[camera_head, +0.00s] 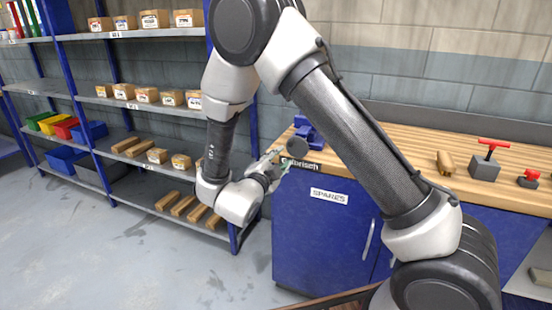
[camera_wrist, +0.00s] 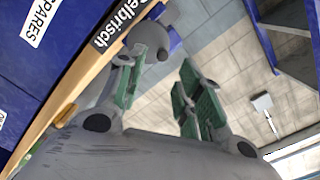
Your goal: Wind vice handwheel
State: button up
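The blue vice (camera_head: 308,128) stands at the left end of the wooden bench, partly hidden behind my arm. Its dark grey round handwheel (camera_head: 297,147) faces the front, by the bench edge. In the wrist view the handwheel (camera_wrist: 148,36) is a grey disc with a small knob (camera_wrist: 163,55) near its rim. My gripper (camera_head: 274,163) is just left of and below the wheel. In the wrist view my gripper (camera_wrist: 156,78) has its green-padded fingers apart with nothing between them. The left finger's tip is close to the wheel; I cannot tell whether they touch.
The blue cabinet (camera_head: 320,235) with a SPARES label is under the wooden bench top (camera_head: 400,150). A wooden piece (camera_head: 445,163) and a grey block with a red T-handle (camera_head: 486,165) stand right. Shelving (camera_head: 140,100) with boxes is left. Floor (camera_head: 130,255) between is clear.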

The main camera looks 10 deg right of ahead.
aim_at(290, 145)
jog(key=shift+r+x, duration=0.15)
jog(key=shift+x, duration=2.05)
jog(key=shift+r+x, duration=0.2)
jog(key=shift+x, duration=2)
jog(key=m, duration=0.6)
jog(key=shift+d+m, duration=0.1)
jog(key=shift+m, duration=0.3)
jog(key=m, duration=0.6)
grip_shut()
jog(key=n, duration=0.3)
jog(key=shift+w+a+f, duration=0.25)
jog(key=shift+a, duration=0.05)
